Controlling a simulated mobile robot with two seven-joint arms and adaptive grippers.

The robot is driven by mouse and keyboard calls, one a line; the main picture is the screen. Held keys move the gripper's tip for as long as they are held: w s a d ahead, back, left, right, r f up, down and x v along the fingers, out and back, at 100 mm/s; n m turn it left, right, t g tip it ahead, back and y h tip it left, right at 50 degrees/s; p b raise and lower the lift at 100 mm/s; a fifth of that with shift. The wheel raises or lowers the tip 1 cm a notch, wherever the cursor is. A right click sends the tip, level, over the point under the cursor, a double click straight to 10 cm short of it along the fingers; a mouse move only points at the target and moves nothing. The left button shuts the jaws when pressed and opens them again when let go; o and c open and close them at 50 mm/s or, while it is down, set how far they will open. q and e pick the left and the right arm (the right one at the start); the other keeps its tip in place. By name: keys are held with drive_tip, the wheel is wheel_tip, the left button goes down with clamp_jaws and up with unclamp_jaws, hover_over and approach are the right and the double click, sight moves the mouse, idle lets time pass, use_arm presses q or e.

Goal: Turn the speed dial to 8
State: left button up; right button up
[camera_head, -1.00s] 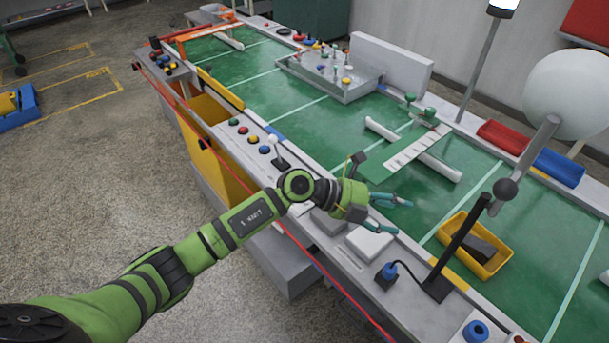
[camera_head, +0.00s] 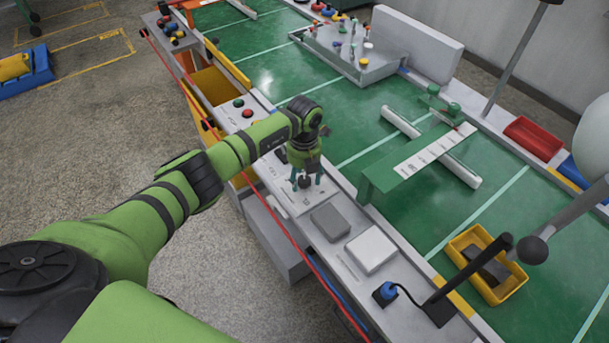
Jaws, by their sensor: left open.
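A small dark round knob (camera_head: 304,183), which looks like the speed dial, sits on a light plate (camera_head: 285,196) on the near edge of the workbench. My left gripper (camera_head: 305,181) points down over it, with its teal fingers open. One fingertip is on each side of the knob. I cannot tell whether the fingers touch it. The dial's numbers and pointer are too small to read, and the gripper hides part of the plate. My right gripper is not in view.
A grey block (camera_head: 330,221) and a white block (camera_head: 371,249) sit right of the plate. Red and green buttons (camera_head: 239,103) are to the left. A red cord (camera_head: 265,195) runs along the bench front. A green bridge (camera_head: 385,178) stands behind on the green belt.

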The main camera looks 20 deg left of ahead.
use_arm(q)
drive_tip(key=shift+f, duration=0.4)
drive_tip(key=shift+s, duration=0.1)
drive_tip(key=c, duration=1.1)
drive_tip(key=shift+c, duration=0.2)
drive_tip(key=shift+f, duration=0.1)
